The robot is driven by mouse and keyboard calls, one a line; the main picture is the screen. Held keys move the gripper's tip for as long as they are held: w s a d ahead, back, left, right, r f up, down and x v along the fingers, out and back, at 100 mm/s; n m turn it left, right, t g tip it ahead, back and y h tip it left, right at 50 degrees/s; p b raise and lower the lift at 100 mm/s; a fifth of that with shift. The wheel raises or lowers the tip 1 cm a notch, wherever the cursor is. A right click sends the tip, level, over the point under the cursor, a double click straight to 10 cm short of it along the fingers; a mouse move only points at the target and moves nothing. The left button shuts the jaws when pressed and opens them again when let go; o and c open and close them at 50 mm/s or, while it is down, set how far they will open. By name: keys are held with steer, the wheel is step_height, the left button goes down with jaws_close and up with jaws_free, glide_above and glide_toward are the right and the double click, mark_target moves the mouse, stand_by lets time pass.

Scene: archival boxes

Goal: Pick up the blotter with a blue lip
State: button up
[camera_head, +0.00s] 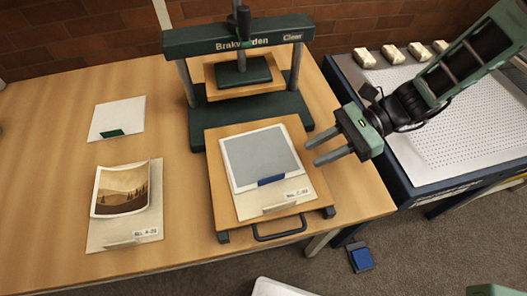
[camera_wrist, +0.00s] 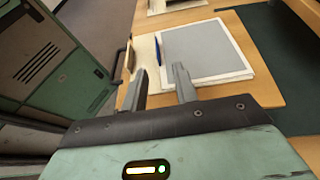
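The blotter with a blue lip (camera_head: 262,155) is a grey sheet with a pale border, its blue lip at the near edge. It lies on a cream folder (camera_head: 275,201) on the wooden tray (camera_head: 222,190) in front of the press. In the wrist view the blotter (camera_wrist: 205,50) lies beyond my fingers, with its blue lip at its left edge. My gripper (camera_head: 309,152) is open and empty, just right of the tray, fingers pointing left toward the blotter. In the wrist view its two fingers (camera_wrist: 161,88) stand apart with nothing between them.
A green press (camera_head: 240,45) stands behind the tray. At left lie a white sheet with a green lip (camera_head: 118,116) and a curled landscape print (camera_head: 122,190) on a folder. A perforated table (camera_head: 450,130) with cream blocks stands at right. A blue object (camera_head: 361,258) lies on the floor.

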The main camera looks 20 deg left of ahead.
mark_target(275, 176)
steer(key=x, duration=0.5)
steer(key=shift+p, duration=0.35)
steer(key=shift+s+p+x, duration=0.25)
steer(key=shift+p+x, duration=0.55)
steer(key=shift+x, duration=1.9)
steer(key=shift+d, duration=0.2)
jaws_close()
